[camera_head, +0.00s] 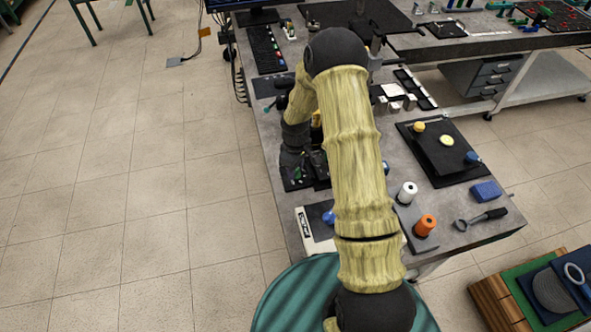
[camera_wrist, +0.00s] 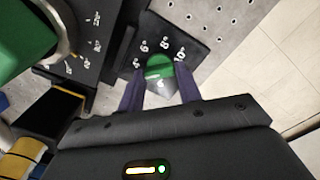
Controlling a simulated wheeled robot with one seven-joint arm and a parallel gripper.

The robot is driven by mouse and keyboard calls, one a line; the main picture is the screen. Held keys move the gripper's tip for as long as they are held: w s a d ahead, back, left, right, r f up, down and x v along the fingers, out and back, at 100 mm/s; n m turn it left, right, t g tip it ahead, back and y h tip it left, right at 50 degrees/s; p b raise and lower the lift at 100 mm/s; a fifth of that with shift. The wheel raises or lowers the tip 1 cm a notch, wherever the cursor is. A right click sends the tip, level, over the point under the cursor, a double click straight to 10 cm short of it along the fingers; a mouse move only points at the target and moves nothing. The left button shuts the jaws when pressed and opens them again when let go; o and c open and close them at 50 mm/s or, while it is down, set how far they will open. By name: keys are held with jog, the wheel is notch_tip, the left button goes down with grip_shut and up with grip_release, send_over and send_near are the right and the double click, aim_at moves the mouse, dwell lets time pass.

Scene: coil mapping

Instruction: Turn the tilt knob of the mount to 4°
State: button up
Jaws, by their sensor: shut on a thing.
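In the wrist view, the tilt knob (camera_wrist: 158,67) is small and green, with a pale mark on its face whose exact direction I cannot tell. It sits before a dark scale plate (camera_wrist: 150,30) with white marks; 6°, 8° and 10° are readable, and a mark at the left looks like 4°. My gripper (camera_wrist: 160,77) is shut on the knob, one dark finger at each side. A larger green knob (camera_wrist: 22,35) stands at the upper left, beside a scale with 60°, 90° and 120°. In the head view, my arm hides most of the mount.
In the wrist view, a perforated grey plate (camera_wrist: 215,25) lies beyond the scale and a yellow-edged black block (camera_wrist: 62,103) at the left.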

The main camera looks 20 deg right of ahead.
jog(key=shift+w+m+b, duration=0.15)
jog(key=shift+m+b, duration=0.3)
jog(key=shift+m, duration=1.25)
jog(key=o, duration=1)
notch_tip(320, 180, up, 17)
jog(key=shift+r+b, duration=0.2)
jog(key=shift+b, duration=0.85)
